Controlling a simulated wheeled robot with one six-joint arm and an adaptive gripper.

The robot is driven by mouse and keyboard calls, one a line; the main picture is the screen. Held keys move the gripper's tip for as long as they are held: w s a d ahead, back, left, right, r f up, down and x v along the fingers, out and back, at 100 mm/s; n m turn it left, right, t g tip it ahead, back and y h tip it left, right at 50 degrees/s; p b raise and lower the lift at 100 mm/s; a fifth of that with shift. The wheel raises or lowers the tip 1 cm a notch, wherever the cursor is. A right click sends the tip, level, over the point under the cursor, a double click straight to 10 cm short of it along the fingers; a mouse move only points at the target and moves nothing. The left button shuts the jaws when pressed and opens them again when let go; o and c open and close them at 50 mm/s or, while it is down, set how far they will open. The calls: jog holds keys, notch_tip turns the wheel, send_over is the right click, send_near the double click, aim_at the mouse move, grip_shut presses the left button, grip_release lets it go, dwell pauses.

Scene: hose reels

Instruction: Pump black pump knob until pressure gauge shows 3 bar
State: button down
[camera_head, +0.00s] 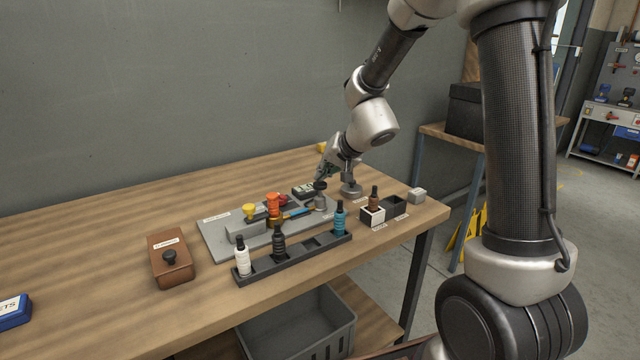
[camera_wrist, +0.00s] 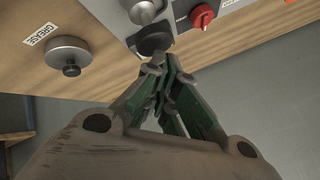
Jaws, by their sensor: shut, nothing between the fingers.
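The black pump knob (camera_head: 320,185) sits on top of a grey cylinder (camera_head: 320,202) at the right end of a grey base plate (camera_head: 222,243). In the wrist view the black knob (camera_wrist: 154,40) lies just beyond my fingertips. My gripper (camera_head: 321,176) is shut and empty, pointing down, right above the knob; it also shows in the wrist view (camera_wrist: 163,66). I cannot tell whether it touches the knob. A small dark box with a pale display (camera_head: 302,189), possibly the pressure gauge, stands behind the knob. Its reading is too small to tell.
A red knob (camera_wrist: 203,15) is close by. A grease pot (camera_wrist: 68,58) stands near my gripper. A bottle rack (camera_head: 300,257) is in front, a brown box with a black knob (camera_head: 172,266) at left. The table's left back is clear.

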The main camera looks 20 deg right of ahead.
jog(key=shift+f, duration=1.2)
dwell(0.7)
jog(key=shift+r, duration=1.75)
jog(key=shift+r, duration=2.5)
